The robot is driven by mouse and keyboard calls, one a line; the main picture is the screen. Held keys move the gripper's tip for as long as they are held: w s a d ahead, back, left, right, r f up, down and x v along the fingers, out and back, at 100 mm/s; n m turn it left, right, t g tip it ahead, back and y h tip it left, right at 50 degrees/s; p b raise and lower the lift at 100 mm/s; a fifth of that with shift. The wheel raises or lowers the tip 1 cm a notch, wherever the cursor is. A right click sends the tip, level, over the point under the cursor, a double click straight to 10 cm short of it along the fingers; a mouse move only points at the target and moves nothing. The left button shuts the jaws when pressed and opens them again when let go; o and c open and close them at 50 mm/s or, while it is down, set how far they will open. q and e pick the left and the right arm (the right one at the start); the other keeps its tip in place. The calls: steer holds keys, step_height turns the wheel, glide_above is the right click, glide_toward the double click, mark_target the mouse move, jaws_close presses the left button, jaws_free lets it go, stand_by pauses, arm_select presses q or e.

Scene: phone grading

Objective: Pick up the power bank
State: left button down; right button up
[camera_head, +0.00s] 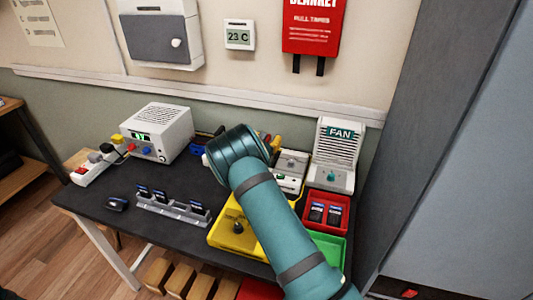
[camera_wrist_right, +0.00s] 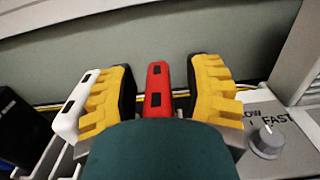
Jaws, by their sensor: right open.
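In the right wrist view a red upright slab with dark slots (camera_wrist_right: 157,88), which looks like a power bank, stands between the two yellow-padded fingers of my right gripper (camera_wrist_right: 159,72). The fingers are open, with a gap on each side of it. A similar white slab (camera_wrist_right: 70,108) stands just left of the left finger. The lower part of the red slab is hidden by my gripper's body. In the head view my right gripper (camera_head: 268,140) is over the back of the table, mostly hidden by my own wrist. My left gripper is not in view.
The fan unit (camera_head: 334,153), with a knob (camera_wrist_right: 267,141), is close to the right finger. A yellow tray (camera_head: 217,236), red tray (camera_head: 343,198) and green tray (camera_head: 330,247) are at the front right. A phone rack (camera_head: 172,208) and grey tester box (camera_head: 157,131) are left.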

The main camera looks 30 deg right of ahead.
jaws_close()
